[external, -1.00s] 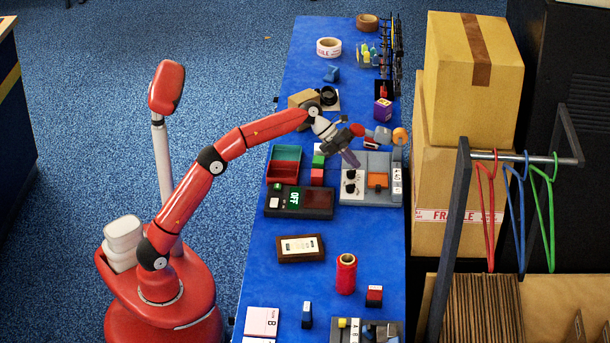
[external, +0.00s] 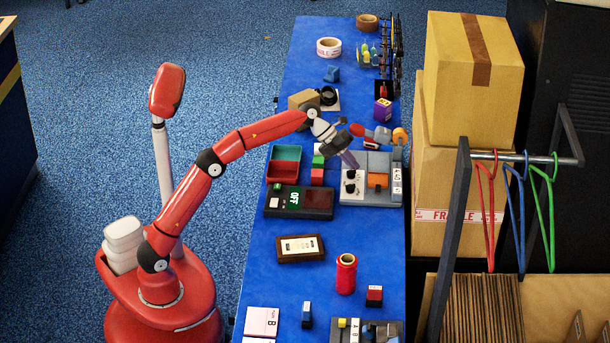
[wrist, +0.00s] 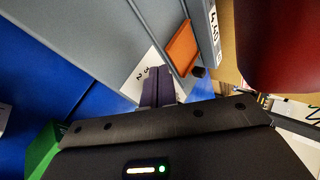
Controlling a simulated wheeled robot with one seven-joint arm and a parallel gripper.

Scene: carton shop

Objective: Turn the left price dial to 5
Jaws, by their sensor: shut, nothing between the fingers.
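The grey price unit (external: 372,163) stands on the blue table, with a white dial panel (external: 358,195) on its near-left part. Two black dials show on the panel, an upper one (external: 351,174) and a lower one (external: 350,188); their settings are too small to read. My gripper (external: 351,164) is shut and empty, with its purple fingers pointing down just above the upper dial. Contact cannot be told. In the wrist view the shut fingers (wrist: 157,88) cover part of the white panel (wrist: 140,77), where small numerals show; the dials are hidden there.
An orange block (external: 377,181) and white number plates (external: 397,183) are on the unit's right. A red-handled tool (external: 378,135) lies behind.

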